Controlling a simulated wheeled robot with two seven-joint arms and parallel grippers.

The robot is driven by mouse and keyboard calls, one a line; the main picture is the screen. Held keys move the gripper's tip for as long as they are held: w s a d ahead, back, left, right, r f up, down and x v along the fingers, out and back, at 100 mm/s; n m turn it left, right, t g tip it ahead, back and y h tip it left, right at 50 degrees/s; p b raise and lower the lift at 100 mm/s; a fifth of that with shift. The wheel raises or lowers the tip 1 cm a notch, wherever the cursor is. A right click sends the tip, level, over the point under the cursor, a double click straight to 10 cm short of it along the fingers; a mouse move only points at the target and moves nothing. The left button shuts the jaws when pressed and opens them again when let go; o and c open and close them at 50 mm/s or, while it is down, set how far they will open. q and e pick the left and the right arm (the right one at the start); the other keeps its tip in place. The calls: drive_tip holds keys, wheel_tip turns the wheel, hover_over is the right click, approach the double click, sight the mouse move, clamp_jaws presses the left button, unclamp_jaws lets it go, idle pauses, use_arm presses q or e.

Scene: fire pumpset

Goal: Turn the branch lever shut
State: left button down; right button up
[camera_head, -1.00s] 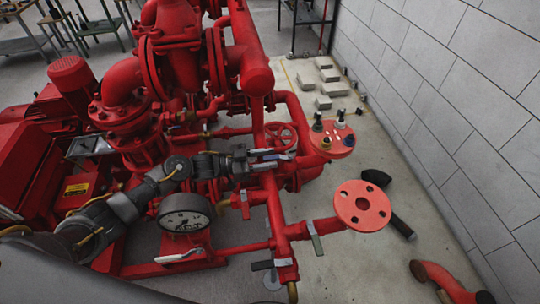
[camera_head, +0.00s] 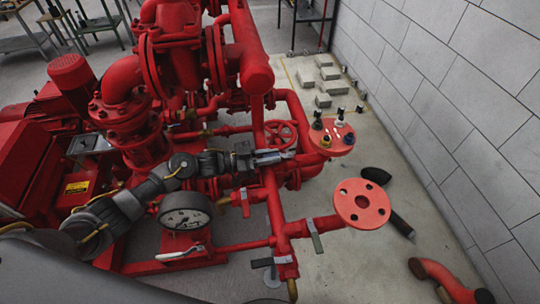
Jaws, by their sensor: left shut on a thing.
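My left gripper (camera_head: 272,157) reaches in from the left over the red pipework. Its fingers are together at the upright red pipe (camera_head: 273,200), just below the red handwheel (camera_head: 281,135). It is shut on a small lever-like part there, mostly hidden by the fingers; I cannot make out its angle. My right gripper is not in view.
A pressure gauge (camera_head: 187,212) stands close below my left arm. A round red flange (camera_head: 362,204) sticks out to the right. A red elbow pipe (camera_head: 438,274) and a black part (camera_head: 392,205) lie on the floor. Grey blocks (camera_head: 326,87) lie by the wall.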

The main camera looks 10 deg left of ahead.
use_arm(q)
drive_tip(key=shift+s+d+r+n+t+y+p, duration=0.15)
drive_tip(key=shift+s+r+n+t+y+p, duration=0.2)
drive_tip(key=shift+t+p, duration=0.45)
drive_tip(key=shift+f+n+p, duration=0.2)
drive_tip(key=shift+n+p, duration=0.15)
drive_tip(key=shift+p, duration=0.1)
drive_tip(key=shift+f, duration=0.15)
drive_tip(key=c, duration=1.3)
unclamp_jaws()
drive_tip(key=shift+c, duration=0.2)
drive_tip(key=shift+s+a+f, duration=0.1)
drive_tip(key=shift+s+a, duration=0.15)
drive_tip(key=shift+a, duration=0.2)
drive_tip(key=b+v, duration=0.2)
drive_tip(key=v, duration=0.7)
drive_tip(key=shift+s+a, duration=0.25)
drive_tip(key=shift+s, duration=0.1)
